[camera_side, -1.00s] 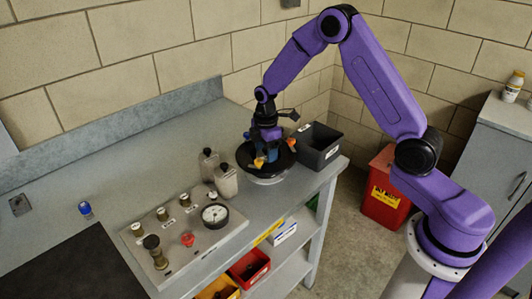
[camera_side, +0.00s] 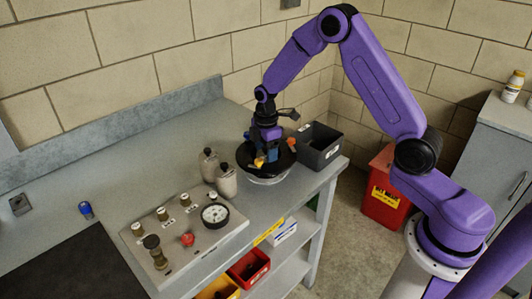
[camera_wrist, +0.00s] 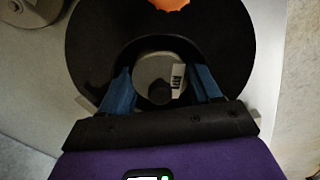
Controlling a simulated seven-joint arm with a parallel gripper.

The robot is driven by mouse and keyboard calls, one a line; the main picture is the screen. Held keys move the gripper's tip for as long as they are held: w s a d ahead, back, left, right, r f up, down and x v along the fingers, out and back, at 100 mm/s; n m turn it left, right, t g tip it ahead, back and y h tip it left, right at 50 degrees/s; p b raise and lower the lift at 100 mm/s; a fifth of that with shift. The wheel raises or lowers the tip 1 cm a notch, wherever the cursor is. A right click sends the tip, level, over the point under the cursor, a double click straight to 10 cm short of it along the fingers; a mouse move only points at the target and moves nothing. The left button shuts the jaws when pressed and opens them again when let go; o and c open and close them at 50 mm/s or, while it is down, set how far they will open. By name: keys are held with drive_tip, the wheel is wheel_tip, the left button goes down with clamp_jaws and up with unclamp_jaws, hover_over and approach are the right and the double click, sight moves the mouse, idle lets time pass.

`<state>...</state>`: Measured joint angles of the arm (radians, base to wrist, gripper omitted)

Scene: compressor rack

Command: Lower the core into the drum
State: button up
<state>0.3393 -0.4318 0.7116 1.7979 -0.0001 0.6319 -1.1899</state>
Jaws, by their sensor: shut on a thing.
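The drum is a round vessel with a broad black top (camera_side: 284,166) and a pale lower wall, standing near the right end of the bench. Its black top also shows in the wrist view (camera_wrist: 225,45), with a central opening. My gripper (camera_side: 268,156) points down over the drum's middle. In the wrist view my gripper's blue fingers (camera_wrist: 162,82) are shut on the core (camera_wrist: 152,70), a pale grey round piece with a small black-and-white label and a dark knob. The core's lower part is hidden, so its depth in the drum cannot be told. An orange knob (camera_wrist: 170,4) sits on the drum's top.
A black bin (camera_side: 320,146) stands close behind and right of the drum. Two grey bottles (camera_side: 226,181) stand to its left. A panel (camera_side: 172,262) with a gauge (camera_side: 215,214) and several knobs lies in front. Bare bench (camera_side: 120,160) lies further left.

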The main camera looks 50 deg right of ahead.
drive_tip(key=shift+r, duration=0.25)
drive_tip(key=shift+f, duration=0.15)
drive_tip(key=shift+f, duration=0.15)
drive_tip(key=shift+r, duration=0.2)
idle(0.8)
drive_tip(key=shift+f, duration=0.25)
drive_tip(key=shift+r, duration=0.3)
idle(0.3)
drive_tip(key=shift+f, duration=0.25)
drive_tip(key=shift+r, duration=0.3)
